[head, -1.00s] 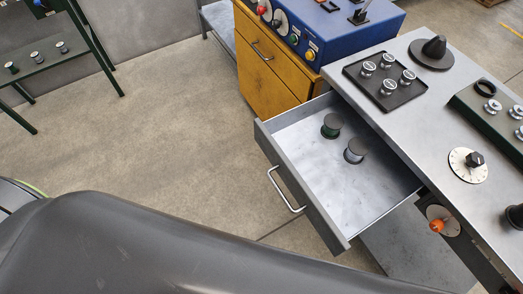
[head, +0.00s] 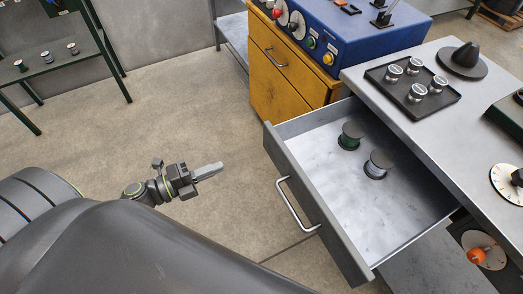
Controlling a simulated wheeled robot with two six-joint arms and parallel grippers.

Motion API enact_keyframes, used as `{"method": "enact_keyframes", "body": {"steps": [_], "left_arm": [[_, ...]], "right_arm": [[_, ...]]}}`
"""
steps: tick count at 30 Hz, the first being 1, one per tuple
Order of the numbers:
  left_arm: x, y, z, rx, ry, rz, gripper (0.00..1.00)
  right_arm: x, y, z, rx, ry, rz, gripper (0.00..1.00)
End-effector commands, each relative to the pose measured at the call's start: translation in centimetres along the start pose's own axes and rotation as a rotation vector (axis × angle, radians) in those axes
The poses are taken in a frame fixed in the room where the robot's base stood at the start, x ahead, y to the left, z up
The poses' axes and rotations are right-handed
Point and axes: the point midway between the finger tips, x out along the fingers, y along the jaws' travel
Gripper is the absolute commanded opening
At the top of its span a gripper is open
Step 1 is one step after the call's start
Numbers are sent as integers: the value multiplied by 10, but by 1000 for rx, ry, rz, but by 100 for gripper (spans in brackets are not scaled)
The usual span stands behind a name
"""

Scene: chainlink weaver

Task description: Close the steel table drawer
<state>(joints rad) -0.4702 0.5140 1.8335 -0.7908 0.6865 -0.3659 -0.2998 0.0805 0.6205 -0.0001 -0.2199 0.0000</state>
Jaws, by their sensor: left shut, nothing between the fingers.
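The steel table drawer (head: 318,200) is pulled well out from under the steel table (head: 400,56). Its front panel carries a bar handle (head: 297,206) and faces my left gripper. Two spools lie inside, a green one (head: 351,136) and a grey one (head: 378,164). My left gripper (head: 220,167) is shut and empty. It is in front of the drawer, to the left of the handle and apart from it, pointing towards the drawer front. My right gripper is not in view.
A yellow wooden cabinet (head: 273,75) with a blue control box (head: 335,40) stands just behind the drawer. A dark tray of spools (head: 412,92) lies on the table. A green shelf (head: 50,80) stands far left. The floor left of the drawer is clear.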

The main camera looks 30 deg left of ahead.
Motion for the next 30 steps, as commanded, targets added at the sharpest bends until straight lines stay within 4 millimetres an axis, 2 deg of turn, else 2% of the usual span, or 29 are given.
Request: {"method": "enact_keyframes", "body": {"steps": [8, 12, 18, 24, 30], "left_arm": [[49, -6, 1, -5, -5, -7, 0], [80, -5, 1, -5, -5, -6, 0], [114, -3, 1, -6, -4, -3, 0], [131, -1, 2, -5, -4, -1, 0], [134, 0, 2, -5, -4, 0, 0]], "right_arm": [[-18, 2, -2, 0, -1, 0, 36], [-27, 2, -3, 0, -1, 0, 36], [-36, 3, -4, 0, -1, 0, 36], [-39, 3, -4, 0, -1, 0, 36], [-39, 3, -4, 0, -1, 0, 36]]}}
